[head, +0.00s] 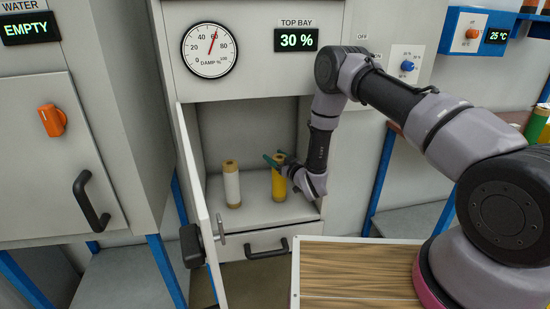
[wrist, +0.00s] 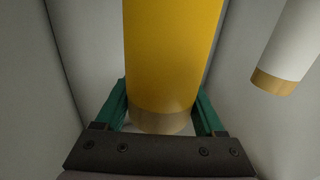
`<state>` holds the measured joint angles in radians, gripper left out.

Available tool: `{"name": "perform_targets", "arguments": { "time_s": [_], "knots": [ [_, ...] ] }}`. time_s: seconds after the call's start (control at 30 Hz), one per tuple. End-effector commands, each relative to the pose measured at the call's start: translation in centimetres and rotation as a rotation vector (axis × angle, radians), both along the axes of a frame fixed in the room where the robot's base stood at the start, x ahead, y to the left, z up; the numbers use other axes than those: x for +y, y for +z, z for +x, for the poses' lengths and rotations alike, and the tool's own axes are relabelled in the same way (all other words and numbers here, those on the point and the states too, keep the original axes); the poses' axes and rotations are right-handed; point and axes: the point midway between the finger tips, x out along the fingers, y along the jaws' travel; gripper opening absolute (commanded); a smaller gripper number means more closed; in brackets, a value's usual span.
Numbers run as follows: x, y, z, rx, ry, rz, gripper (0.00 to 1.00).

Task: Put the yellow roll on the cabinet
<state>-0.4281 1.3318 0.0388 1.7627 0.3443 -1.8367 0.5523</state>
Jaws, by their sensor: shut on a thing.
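The yellow roll (head: 278,184) stands upright inside the open bay of the cabinet (head: 255,213), on the right side of its floor. My gripper (head: 274,160) reaches in from the right, its green fingers at the roll's upper part. In the wrist view the yellow roll (wrist: 172,60) lies between the two green fingers (wrist: 160,112), which are shut on it. Whether the roll touches the bay floor is hard to tell. The cabinet's top face is out of view above.
A white roll (head: 231,186) stands left of the yellow one and shows in the wrist view too (wrist: 289,45). The bay's door (head: 203,220) is swung open at the left. A wood-topped surface (head: 350,272) lies in front. A drawer (head: 262,240) is below the bay.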

Motion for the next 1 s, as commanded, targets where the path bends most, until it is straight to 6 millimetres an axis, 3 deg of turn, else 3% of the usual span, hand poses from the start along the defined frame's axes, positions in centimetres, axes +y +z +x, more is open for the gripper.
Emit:
{"name": "perform_targets", "arguments": {
  "time_s": [0.2,0.23,0.3,0.67,1.0],
  "knots": [
    [0.0,-0.2,0.0,0.001,0.0,0.001,0.0],
    [0.0,-0.3,0.0,0.001,0.0,0.0,0.75],
    [0.0,-0.3,0.0,0.001,0.0,0.0,1.0],
    [-0.4,-0.1,-0.4,0.003,-0.002,-0.001,1.0],
    [-4.7,-0.1,-5.6,0.006,-0.005,0.001,1.0]
  ]
}}
